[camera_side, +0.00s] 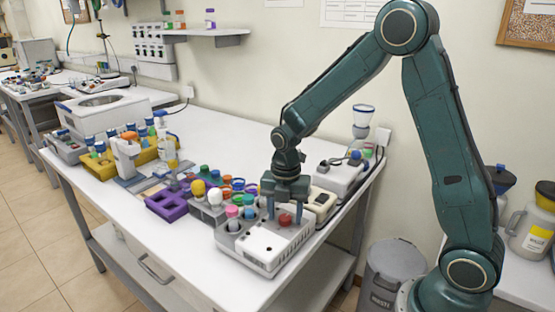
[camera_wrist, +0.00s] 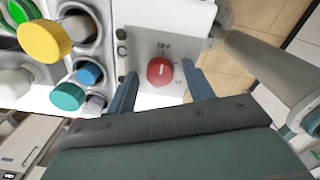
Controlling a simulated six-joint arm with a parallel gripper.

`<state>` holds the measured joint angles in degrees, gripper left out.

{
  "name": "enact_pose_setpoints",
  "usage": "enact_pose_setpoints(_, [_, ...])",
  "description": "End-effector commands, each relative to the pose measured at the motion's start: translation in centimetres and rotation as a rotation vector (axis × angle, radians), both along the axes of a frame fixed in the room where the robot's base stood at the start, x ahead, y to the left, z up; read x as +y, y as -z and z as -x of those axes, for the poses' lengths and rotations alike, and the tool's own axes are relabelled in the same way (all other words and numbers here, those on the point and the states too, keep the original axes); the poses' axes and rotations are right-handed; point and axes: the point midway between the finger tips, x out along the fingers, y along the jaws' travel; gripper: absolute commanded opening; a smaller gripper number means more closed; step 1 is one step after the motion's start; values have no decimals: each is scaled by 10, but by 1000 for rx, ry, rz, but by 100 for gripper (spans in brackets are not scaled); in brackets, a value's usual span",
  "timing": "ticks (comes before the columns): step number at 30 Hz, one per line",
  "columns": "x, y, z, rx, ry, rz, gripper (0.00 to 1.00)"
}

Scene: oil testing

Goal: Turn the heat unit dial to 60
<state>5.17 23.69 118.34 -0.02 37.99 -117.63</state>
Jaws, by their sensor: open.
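The heat unit (camera_side: 265,250) is a white and grey box at the front right of the bench. It also shows in the wrist view (camera_wrist: 150,20). In the side view the dial (camera_side: 285,219) is on top of the unit. My gripper (camera_wrist: 160,80) is open, pointing down, with one finger on each side of the dial and a gap to each. In the side view my gripper (camera_side: 285,208) is over the unit.
Several capped tubes stand in the unit's holes, including one with a yellow cap (camera_wrist: 45,40) and one with a teal cap (camera_wrist: 67,96), close to my gripper. A purple rack (camera_side: 168,206) stands to the left. A cream device (camera_side: 320,203) sits just behind my gripper.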

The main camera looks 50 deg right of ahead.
Motion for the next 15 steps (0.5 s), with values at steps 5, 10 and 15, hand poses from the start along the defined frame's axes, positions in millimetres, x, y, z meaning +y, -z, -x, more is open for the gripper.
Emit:
enact_pose_setpoints(5, [0, 1, 0, 0, 0, 0, 52])
enact_pose_setpoints(10, [0, 0, 0, 0, 0, 0, 35])
enact_pose_setpoints(15, [0, 0, 0, 0, 0, 0, 8])
